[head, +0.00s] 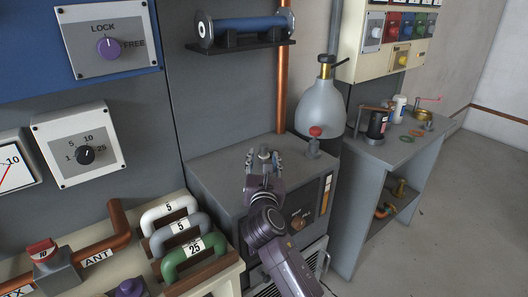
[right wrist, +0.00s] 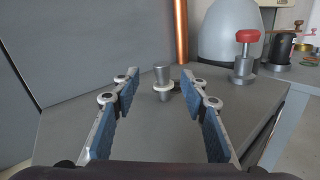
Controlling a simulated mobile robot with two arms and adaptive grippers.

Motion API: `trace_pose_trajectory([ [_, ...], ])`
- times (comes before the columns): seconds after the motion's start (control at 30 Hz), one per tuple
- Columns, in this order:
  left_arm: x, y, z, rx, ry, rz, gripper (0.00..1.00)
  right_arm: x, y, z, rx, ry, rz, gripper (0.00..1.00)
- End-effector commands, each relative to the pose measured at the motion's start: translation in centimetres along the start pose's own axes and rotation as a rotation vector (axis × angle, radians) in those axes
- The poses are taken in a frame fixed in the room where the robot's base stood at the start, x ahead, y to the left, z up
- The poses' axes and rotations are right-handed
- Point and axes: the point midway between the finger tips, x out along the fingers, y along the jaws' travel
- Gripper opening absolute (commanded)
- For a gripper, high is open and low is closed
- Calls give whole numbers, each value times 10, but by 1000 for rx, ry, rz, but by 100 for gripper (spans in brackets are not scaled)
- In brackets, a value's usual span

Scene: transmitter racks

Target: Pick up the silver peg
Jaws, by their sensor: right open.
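My left gripper is not in view.
A red-topped metal fitting (head: 314,142) stands right of the peg, by a grey bell-shaped vessel (head: 325,105). A copper pipe (head: 282,80) runs up behind. Coloured handles (head: 180,235) lie at the lower left. A side table (head: 385,150) holds small items. The cabinet top left of the peg is clear.

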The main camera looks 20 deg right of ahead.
Motion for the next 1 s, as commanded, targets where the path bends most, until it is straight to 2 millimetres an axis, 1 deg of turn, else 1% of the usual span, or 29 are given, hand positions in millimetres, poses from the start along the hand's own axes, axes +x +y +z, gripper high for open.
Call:
trace_pose_trajectory([
  [0.2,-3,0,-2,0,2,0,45,31,-2,5,1,0,-1,40],
  [0.3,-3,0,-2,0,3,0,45,41,-2,4,1,0,0,40],
  [0.43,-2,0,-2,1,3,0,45,47,-2,3,1,1,0,40],
  [0.67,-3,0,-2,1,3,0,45,48,-2,3,1,0,0,39],
  [1.0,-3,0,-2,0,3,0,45,48,-2,3,1,0,0,2],
])
